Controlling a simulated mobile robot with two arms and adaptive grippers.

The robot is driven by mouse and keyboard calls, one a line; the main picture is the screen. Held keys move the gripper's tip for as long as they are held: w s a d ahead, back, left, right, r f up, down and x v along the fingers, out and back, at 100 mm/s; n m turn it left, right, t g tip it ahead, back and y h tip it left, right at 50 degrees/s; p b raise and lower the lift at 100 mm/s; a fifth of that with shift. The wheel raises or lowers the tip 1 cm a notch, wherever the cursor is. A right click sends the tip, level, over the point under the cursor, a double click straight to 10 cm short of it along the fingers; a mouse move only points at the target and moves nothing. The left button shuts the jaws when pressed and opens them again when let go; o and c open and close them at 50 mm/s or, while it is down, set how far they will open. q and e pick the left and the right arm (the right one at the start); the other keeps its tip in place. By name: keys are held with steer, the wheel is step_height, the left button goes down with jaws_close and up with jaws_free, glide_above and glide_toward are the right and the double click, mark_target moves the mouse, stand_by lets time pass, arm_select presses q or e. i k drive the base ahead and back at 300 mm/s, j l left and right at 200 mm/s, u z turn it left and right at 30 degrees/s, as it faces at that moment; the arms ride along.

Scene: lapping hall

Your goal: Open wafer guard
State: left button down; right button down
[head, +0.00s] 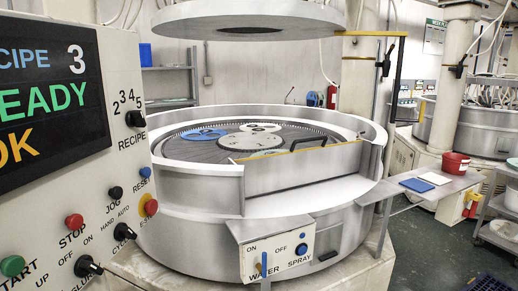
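The wafer guard (300,170) looks to be the upright grey metal panel in the front opening of the lapping machine's round wall (200,178). It has a yellow top edge, and a black handle (309,144) shows just above it. A pale ledge lies below the panel. Behind it, the round lapping plate (185,148) carries blue and white discs. Neither of my grippers is in view.
A control panel (110,190) with a lit screen fills the left. A water and spray box (278,258) juts from the machine's front. At right, a side shelf (395,190) holds blue and white pads and a red bucket (455,164). A large disc (250,18) hangs above.

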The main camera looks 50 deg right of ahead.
mark_target(271, 174)
steer(key=z, duration=0.95)
